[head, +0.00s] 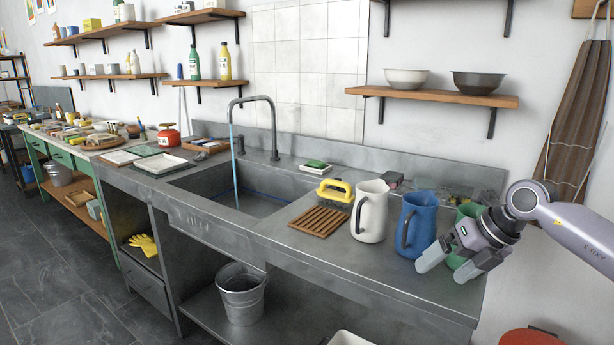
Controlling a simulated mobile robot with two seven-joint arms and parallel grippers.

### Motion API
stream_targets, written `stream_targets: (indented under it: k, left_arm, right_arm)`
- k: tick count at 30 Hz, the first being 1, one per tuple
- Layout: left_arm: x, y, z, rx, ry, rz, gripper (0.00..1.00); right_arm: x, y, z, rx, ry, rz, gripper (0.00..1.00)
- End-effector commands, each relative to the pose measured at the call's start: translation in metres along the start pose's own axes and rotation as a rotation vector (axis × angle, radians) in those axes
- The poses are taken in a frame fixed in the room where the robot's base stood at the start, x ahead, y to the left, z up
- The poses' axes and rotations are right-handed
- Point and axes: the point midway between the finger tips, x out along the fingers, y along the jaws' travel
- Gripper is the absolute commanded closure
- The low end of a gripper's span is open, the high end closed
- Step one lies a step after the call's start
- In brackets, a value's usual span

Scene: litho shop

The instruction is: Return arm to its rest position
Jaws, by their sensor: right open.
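My right gripper (449,263) reaches in from the right side of the head view. It is open and empty, with its two fingers apart over the right end of the metal counter (380,272). A green jug (468,213) stands behind it and is partly hidden by it. A blue jug (416,224) stands just left of the fingers; I cannot tell if they touch it. My right forearm (575,226) stretches to the right edge of the picture. My left gripper is not in view.
A white jug (370,212), a wooden rack (320,221) and a yellow-handled brush (335,190) stand left of the jugs. Water runs from the tap (272,110) into the sink (215,187). A shelf (440,97) with two bowls hangs above. A red lid (530,337) shows below right.

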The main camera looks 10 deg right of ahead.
Motion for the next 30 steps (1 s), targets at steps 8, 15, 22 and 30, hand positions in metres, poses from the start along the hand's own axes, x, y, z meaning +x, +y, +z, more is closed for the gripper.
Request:
stream_targets:
  k: [8, 15, 22, 30]
  left_arm:
    - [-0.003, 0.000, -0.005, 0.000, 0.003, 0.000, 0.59]
    - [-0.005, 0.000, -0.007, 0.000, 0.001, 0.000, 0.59]
    - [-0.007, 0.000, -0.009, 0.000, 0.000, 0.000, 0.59]
    - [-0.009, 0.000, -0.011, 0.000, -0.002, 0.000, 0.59]
  right_arm:
    - [0.082, 0.119, -0.065, 0.100, 0.059, 0.558, 0.08]
    - [0.098, 0.180, -0.102, 0.407, 0.039, 0.963, 0.08]
    - [0.104, 0.184, -0.119, 0.862, -0.032, 1.211, 0.08]
    - [0.131, 0.128, -0.155, 1.519, -0.153, 1.266, 0.08]
